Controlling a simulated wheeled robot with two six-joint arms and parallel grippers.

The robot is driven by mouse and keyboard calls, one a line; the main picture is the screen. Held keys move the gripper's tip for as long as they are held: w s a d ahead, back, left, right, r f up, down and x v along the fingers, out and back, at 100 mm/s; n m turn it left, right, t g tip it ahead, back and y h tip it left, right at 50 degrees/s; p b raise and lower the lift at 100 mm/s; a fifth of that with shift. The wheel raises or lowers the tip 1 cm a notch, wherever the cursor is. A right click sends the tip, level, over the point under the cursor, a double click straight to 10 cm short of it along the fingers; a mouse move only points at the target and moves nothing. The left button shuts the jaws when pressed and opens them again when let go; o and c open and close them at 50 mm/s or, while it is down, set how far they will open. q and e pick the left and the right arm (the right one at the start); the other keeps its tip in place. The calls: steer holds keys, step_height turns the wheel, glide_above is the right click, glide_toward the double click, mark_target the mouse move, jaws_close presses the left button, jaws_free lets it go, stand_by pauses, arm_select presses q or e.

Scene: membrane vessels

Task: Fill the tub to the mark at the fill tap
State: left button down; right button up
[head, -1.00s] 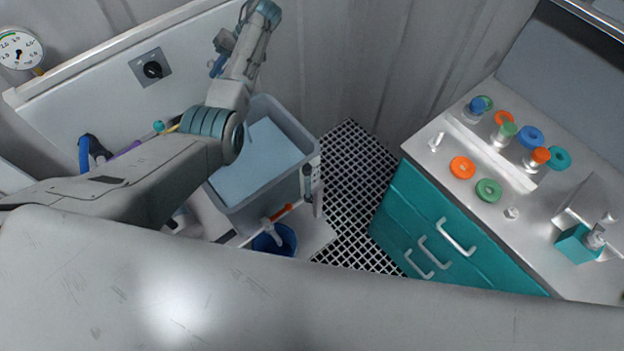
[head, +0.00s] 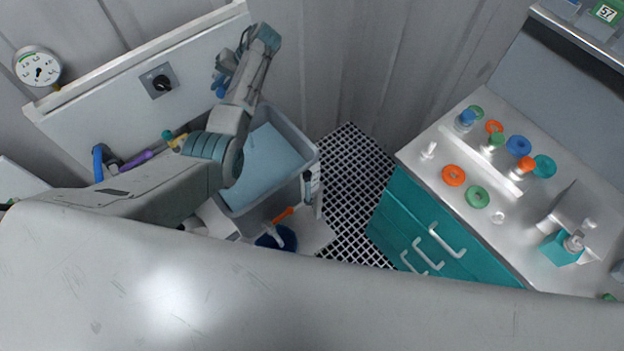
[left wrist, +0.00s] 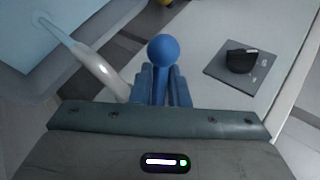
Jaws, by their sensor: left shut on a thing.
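The grey tub (head: 310,158) stands below my left arm in the head view, with pale blue water (head: 268,165) in it. No fill mark can be made out. My left gripper (left wrist: 160,85) is shut on a blue ball-ended lever (left wrist: 162,48) in the left wrist view. Beside it the pale tap spout (left wrist: 100,72) points to the upper left. A thin pale stream (left wrist: 55,30) seems to run from it to the water. In the head view the left gripper (head: 222,78) is over the tub's far left side, mostly hidden by its wrist. My right gripper is out of view.
A black dial (head: 162,83) and a round gauge (head: 38,67) are on the left wall. A blue bucket (head: 278,238) stands near the tub. A teal cabinet (head: 410,220) at the right bears several coloured rings and bottles. Black-and-white floor grating (head: 350,190) lies between.

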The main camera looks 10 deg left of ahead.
arm_select(q)
steer(key=shift+s+a+r+m+p, duration=0.1)
steer(key=shift+s+r+m+p, duration=0.1)
steer(key=shift+m+p, duration=0.15)
steer(key=shift+a+f+m+t+p, duration=0.1)
steer(key=shift+f+m+t+p, duration=0.2)
steer(key=shift+t, duration=0.1)
steer(key=shift+s+a+r+m+t+p, duration=0.1)
steer(key=shift+a+r+m+t+p, duration=0.2)
steer(key=shift+p, duration=0.55)
steer(key=a+m+t, duration=0.1)
steer(key=m+t, duration=0.1)
steer(key=m, duration=0.1)
steer(key=w+a+m+t+h, duration=0.1)
steer(key=a+m+t, duration=0.1)
steer(key=m+t, duration=0.1)
steer(key=a+m+t+h, duration=0.1)
steer(key=m+t, duration=0.1)
steer(key=m, duration=0.2)
steer(key=shift+w+a+f+m+t, duration=0.15)
steer(key=shift+a+f+m+t, duration=0.1)
steer(key=shift+t, duration=0.15)
steer(key=c, duration=1.4)
jaws_free()
steer(key=shift+r, duration=0.1)
steer(key=shift+c, duration=0.2)
steer(key=shift+o, duration=0.3)
steer(key=shift+w, duration=0.1)
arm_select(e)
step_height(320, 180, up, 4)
